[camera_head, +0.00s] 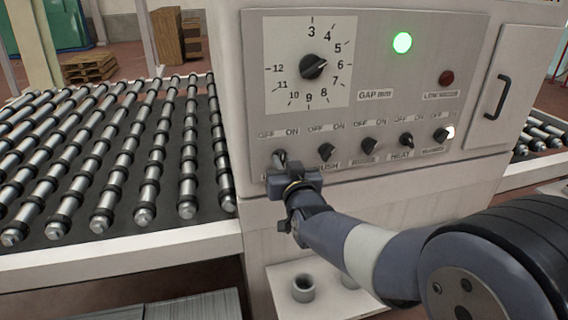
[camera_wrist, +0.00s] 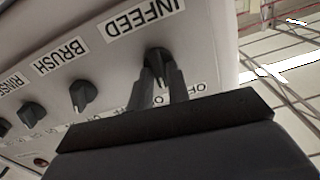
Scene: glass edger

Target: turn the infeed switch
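The infeed switch is a small dark rotary knob (camera_wrist: 157,56) beside the white INFEED label in the wrist view, with OFF and ON lettering at its other side. In the head view it is the leftmost of the row of knobs, and my gripper mostly hides it. My gripper (camera_head: 284,168) is straight in front of the panel. In the wrist view its two narrow fingers (camera_wrist: 159,88) reach to either side of the knob, with only a thin gap between them, and appear closed on it. I cannot tell clearly which way the knob points.
Brush (camera_head: 326,152), rinse (camera_head: 369,145) and heat (camera_head: 406,139) knobs sit close to the right. Above are a dial (camera_head: 313,67), a lit green lamp (camera_head: 402,43) and a dark red lamp (camera_head: 446,78). A roller conveyor (camera_head: 120,150) lies left.

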